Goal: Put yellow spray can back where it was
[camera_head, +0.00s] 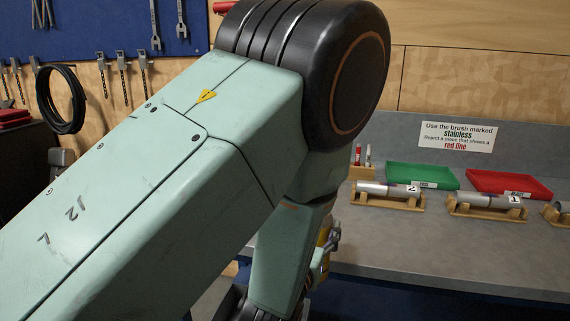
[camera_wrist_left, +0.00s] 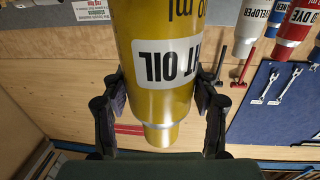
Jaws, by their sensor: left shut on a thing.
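The yellow spray can (camera_wrist_left: 160,95) fills the middle of the left wrist view, its white label with "OIL" upside down in that picture. My left gripper (camera_wrist_left: 160,88) is shut on it, one dark finger on each side of its body. The can's far end is cut off by the top picture edge. In the head view my green left arm covers the middle and hides most of the gripper; only a small yellow patch (camera_head: 323,237) shows beside the arm, perhaps the can. My right gripper is in neither view.
In the left wrist view a white developer can (camera_wrist_left: 256,22) and a red dye can (camera_wrist_left: 298,20) stand at upper right, near a blue tool board (camera_wrist_left: 270,115). In the head view the grey bench (camera_head: 430,245) holds a green tray (camera_head: 420,177), a red tray (camera_head: 508,185) and cylinders on wooden cradles.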

